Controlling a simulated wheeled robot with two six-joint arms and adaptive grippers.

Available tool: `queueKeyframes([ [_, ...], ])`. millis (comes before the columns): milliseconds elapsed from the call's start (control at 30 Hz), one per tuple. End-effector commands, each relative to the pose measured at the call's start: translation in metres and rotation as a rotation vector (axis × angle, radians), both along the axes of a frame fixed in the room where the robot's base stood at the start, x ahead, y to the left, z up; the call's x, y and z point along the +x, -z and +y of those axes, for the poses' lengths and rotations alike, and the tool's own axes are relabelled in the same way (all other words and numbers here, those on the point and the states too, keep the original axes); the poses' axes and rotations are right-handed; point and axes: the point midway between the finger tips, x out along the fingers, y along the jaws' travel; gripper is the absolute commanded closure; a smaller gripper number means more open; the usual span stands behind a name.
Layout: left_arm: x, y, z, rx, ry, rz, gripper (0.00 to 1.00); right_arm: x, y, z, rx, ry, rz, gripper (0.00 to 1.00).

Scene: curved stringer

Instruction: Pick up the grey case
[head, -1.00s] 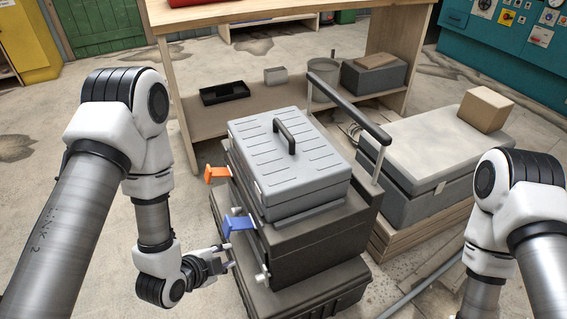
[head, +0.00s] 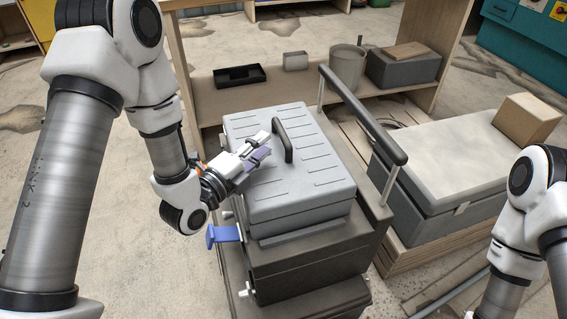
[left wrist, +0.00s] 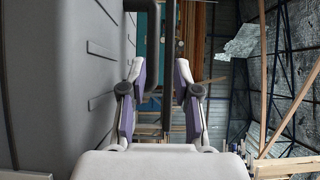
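The grey case (head: 315,185) lies flat on top of a stack of dark cases, its black arched handle (head: 288,143) standing up from the lid. My left gripper (head: 263,146) is open and empty over the lid, just left of the handle. In the left wrist view, the fingers of my left gripper (left wrist: 160,78) are spread apart, and the grey case (left wrist: 60,85) fills the left side. A dark bar, apparently the handle (left wrist: 168,50), shows beyond and between the fingertips; contact cannot be told. My right gripper is outside the frames.
The dark case (head: 310,262) beneath has a blue latch (head: 225,234) and a tall pull handle (head: 362,115) on its right. A long grey box (head: 440,160) with a cardboard box (head: 527,118) stands right. A wooden shelf (head: 210,98) stands behind.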

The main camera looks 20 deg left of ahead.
Motion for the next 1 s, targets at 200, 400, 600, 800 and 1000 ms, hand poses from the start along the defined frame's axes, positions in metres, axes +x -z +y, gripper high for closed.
queueKeyframes([
  [200, 0.016, 0.011, -0.007, 0.004, 0.002, -0.001, 0.69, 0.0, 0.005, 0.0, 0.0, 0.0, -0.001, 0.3],
  [400, 0.052, 0.01, -0.02, 0.003, 0.003, -0.004, 0.69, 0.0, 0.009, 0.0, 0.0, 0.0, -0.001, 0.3],
  [600, 0.071, 0.01, -0.027, 0.0, 0.0, -0.001, 0.69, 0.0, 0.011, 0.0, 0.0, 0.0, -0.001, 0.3],
  [800, 0.071, 0.01, -0.026, -0.001, 0.0, 0.0, 0.87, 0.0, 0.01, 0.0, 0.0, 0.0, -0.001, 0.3],
  [1000, 0.071, 0.007, -0.026, -0.002, 0.0, -0.006, 1.0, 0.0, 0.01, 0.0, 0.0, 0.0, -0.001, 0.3],
])
